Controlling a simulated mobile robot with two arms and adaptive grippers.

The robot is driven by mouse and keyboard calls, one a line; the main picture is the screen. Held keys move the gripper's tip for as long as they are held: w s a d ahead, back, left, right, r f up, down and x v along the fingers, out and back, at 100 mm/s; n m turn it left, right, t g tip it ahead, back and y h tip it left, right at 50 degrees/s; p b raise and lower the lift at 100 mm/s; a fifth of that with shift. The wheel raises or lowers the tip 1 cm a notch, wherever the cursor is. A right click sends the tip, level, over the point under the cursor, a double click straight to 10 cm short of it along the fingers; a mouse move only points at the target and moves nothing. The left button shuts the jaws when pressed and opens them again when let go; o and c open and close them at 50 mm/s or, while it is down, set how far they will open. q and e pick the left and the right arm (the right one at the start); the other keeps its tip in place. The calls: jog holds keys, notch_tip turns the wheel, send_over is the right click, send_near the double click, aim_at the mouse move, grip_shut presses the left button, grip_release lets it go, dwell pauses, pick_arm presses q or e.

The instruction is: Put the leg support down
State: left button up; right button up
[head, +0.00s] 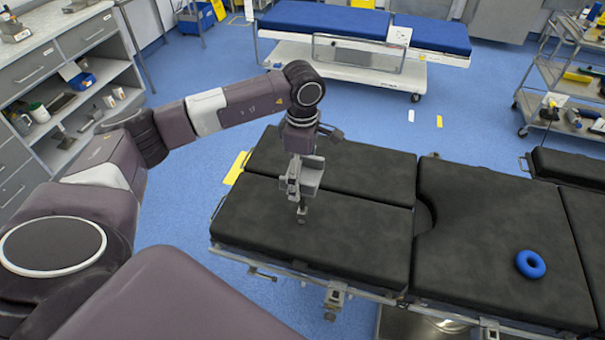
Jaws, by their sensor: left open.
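The operating table has two black leg pads side by side at its left end, the far pad (365,168) and the near pad (345,245). A narrow gap runs between them. Both look about level with the black seat section (480,215) to their right. My left gripper (302,213) is open and points down over the near pad, close to the gap. I cannot tell whether its tip touches the pad. It hides part of both pads. My right gripper is not in view.
A blue ring cushion (530,264) lies on the seat section. Metal side rails with clamps (335,297) run along the table's near edge. A blue-topped stretcher (330,20) stands behind, a shelf cart (560,95) at the right, and a cabinet (60,75) at the left. Blue floor lies free between them.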

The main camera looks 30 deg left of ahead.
pick_arm(q)
jog(key=shift+r+p, duration=0.55)
jog(key=shift+p, duration=0.05)
jog(key=shift+w+r, duration=0.1)
jog(key=shift+r, duration=0.25)
notch_tip(320, 180, up, 11)
jog(key=b, duration=0.4)
jog(key=shift+r, duration=0.2)
